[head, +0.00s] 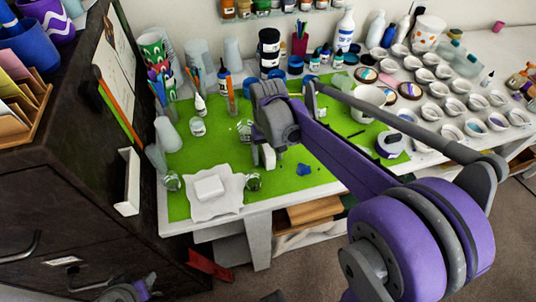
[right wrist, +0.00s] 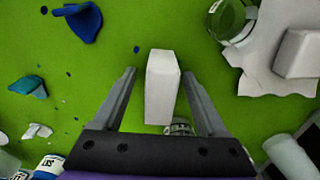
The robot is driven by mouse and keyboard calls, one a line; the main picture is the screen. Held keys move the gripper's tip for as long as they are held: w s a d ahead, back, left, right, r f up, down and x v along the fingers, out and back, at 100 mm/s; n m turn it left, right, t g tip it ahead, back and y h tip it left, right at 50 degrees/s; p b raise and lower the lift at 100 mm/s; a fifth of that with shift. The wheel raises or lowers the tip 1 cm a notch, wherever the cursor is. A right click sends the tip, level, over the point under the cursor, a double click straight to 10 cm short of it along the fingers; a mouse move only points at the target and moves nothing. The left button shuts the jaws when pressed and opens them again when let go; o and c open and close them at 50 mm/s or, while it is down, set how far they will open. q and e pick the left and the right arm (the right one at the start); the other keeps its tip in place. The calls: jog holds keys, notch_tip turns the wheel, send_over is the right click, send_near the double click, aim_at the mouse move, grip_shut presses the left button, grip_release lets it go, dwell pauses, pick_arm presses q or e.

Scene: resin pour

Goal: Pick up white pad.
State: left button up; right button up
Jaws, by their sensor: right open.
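A white block-like pad (right wrist: 162,88) lies between the two fingers of my right gripper (right wrist: 158,74) in the right wrist view, with a gap on each side. The fingers are open. In the head view the pad (head: 269,157) shows partly below my right gripper (head: 262,148), over the green mat. A second white block (head: 209,188) rests on a crumpled white cloth (head: 228,202) to the left; it also shows at the upper right of the right wrist view (right wrist: 300,53). Only a bit of my left arm shows at the head view's bottom edge, without visible jaws.
Clear glass jars (head: 253,181) stand beside the cloth. A blue scrap (head: 304,170) lies on the green mat (head: 330,135) to the right. Brush jars and bottles crowd the back, and several small white cups fill the right side. A dark cabinet stands at left.

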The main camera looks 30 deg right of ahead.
aim_at(268, 148)
grip_shut()
dwell(0.4)
notch_tip(268, 148, up, 10)
jog(key=shift+p, duration=0.35)
jog(key=c, duration=0.7)
grip_release()
grip_shut()
